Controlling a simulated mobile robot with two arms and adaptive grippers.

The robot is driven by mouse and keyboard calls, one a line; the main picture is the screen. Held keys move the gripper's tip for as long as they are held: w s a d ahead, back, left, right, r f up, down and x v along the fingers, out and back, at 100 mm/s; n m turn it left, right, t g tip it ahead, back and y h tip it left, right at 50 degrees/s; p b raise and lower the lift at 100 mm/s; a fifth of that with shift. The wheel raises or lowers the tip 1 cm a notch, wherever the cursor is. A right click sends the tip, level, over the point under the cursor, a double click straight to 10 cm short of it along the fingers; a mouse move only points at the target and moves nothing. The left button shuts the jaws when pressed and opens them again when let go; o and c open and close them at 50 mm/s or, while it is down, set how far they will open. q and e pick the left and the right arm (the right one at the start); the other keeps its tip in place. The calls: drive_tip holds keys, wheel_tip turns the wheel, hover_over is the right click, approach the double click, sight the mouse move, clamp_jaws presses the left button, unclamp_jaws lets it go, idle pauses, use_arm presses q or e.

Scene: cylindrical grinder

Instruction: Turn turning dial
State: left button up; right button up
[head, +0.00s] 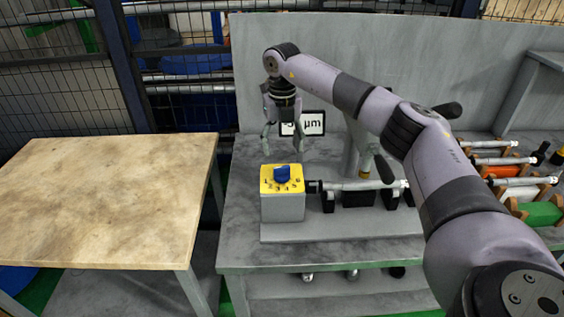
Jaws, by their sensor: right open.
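The turning dial (281,173) is a blue knob on the yellow top of a grey box (283,207). Black numbers are printed around the knob on the yellow face. The box stands on a grey base plate on the grey workbench. My right gripper (283,148) hangs pointing down, just above and behind the dial in the picture, with its fingers apart and nothing between them. It looks apart from the knob. My left gripper is not in view.
A shaft on supports (355,186) runs right from the box. A display reading in µm (302,123) stands behind. Racked tools (500,171) lie at the right. A bare wooden table (105,195) is at the left, and a wire fence (60,80) stands behind.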

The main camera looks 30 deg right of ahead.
sight(282, 167)
wheel_tip(282, 167, down, 7)
drive_tip(key=shift+f+p, duration=0.15)
drive_tip(key=shift+p, duration=0.4)
drive_tip(key=shift+c, duration=0.4)
drive_tip(key=c, duration=1.1)
